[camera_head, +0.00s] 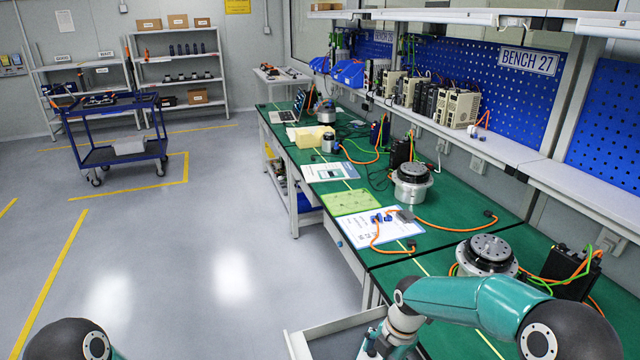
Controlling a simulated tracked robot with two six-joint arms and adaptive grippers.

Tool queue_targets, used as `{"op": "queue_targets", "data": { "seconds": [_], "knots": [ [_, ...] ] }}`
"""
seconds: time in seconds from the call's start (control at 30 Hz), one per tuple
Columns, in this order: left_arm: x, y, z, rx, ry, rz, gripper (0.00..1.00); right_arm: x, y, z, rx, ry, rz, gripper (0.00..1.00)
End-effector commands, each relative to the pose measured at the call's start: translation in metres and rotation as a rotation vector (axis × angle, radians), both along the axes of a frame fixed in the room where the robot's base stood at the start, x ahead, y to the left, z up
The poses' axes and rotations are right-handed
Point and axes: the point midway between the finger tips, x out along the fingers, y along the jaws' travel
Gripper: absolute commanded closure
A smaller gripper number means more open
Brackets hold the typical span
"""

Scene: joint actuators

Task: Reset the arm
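My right arm (470,300) comes in from the bottom right, a teal link over the near end of the green bench, bending down at a grey wrist. What seems to be part of my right gripper (372,346) shows at the bottom edge, beside the open drawer; its fingertips are cut off, so I cannot tell if it is open. Of my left arm only a dark rounded joint (68,340) shows in the bottom left corner. My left gripper is out of view.
The green bench (455,212) carries round actuators (486,254) (411,184), orange cables, papers and a black box (570,274). A drawer (335,330) juts out at the bench front. A blue cart (115,140) stands far left. The floor between is clear.

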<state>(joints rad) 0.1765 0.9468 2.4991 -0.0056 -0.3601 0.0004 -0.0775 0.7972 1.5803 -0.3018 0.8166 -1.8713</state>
Motion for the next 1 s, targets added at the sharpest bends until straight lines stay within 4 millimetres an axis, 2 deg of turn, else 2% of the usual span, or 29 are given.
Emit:
{"op": "queue_targets", "data": {
  "seconds": [0.17,0.3,0.4,0.6,0.87,1.0],
  "knots": [
    [0.0,0.0,0.0,0.0,0.0,0.0,0.45,-0.035,0.01,-0.05,0.068,0.076,-0.358,0.0],
    [0.0,0.0,0.0,0.0,-0.001,0.0,0.45,-0.081,0.019,-0.095,0.129,0.18,-0.809,0.0],
    [0.0,0.0,0.0,0.0,-0.001,0.0,0.45,-0.117,0.023,-0.119,0.159,0.264,-1.157,0.0],
    [0.0,0.0,0.0,0.0,-0.001,0.0,0.45,-0.177,0.024,-0.143,0.174,0.401,-1.725,0.0],
    [0.0,0.0,0.0,0.0,-0.001,0.0,0.45,-0.235,0.019,-0.151,0.153,0.515,-2.26,0.0],
    [0.0,0.0,-0.037,0.0,0.0,0.0,0.45,-0.234,0.019,-0.187,0.16,0.516,-2.288,0.0]
  ]
}}
